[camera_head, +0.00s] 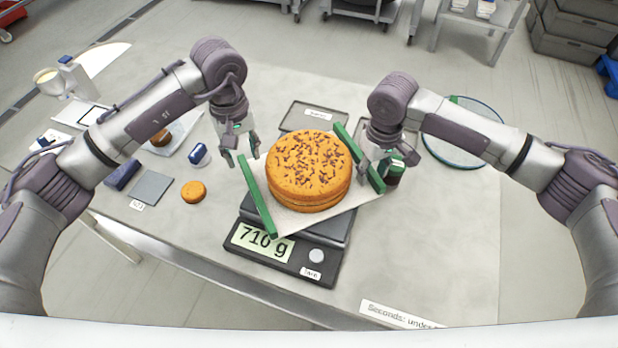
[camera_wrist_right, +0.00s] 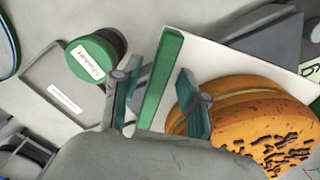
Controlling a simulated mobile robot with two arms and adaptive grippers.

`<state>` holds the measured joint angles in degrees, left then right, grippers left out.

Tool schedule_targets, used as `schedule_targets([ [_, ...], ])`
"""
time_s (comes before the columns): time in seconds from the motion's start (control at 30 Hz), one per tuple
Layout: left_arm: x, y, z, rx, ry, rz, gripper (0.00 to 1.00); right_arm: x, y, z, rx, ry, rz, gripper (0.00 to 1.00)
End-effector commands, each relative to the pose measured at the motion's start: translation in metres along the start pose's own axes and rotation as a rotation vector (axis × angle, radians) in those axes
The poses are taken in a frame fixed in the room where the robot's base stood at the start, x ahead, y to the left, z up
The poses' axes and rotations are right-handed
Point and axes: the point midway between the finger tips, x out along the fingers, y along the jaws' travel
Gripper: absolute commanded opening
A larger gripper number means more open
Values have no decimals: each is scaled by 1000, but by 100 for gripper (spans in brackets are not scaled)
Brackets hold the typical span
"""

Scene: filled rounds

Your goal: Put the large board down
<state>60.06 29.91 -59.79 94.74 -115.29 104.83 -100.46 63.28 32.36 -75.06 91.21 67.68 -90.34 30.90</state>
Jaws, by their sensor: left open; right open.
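The large board (camera_head: 290,222) is white with a green rail along each side. It lies on the black scale (camera_head: 325,262), whose display shows about 710 g. A big orange layered round (camera_head: 308,165) with dark flakes sits on the board. My left gripper (camera_head: 241,157) is open at the far end of the left green rail (camera_head: 258,198). My right gripper (camera_head: 371,172) is open at the right green rail (camera_head: 350,145). In the right wrist view, that rail (camera_wrist_right: 160,80) passes between the open fingers (camera_wrist_right: 157,100); no grip shows.
A green-lidded jar (camera_wrist_right: 93,57) stands close beside my right gripper. A dark labelled tray (camera_head: 312,115) lies behind the round. A small orange round (camera_head: 193,192) and grey pad (camera_head: 152,187) lie left. A green-rimmed disc (camera_head: 465,150) lies right. The table's front right is mostly clear.

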Motion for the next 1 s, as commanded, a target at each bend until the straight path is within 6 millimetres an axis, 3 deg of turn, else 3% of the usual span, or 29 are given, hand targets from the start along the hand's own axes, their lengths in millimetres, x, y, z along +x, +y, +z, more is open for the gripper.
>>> schedule_targets([
  [0.2, -38, 0, -1, -1, 3, 0, 43, 0, 0, 0, 0, 0, 0, 43],
  [0.47, -52, -1, 0, -1, 0, -2, 43, -10, 0, -1, 0, 3, -1, 43],
  [0.8, -51, 0, 0, -1, 0, -1, 43, -78, 0, -1, 0, 4, 0, 43],
  [1.0, -51, 0, 0, -1, 0, -1, 43, -108, 0, -1, 0, 2, 0, 43],
])
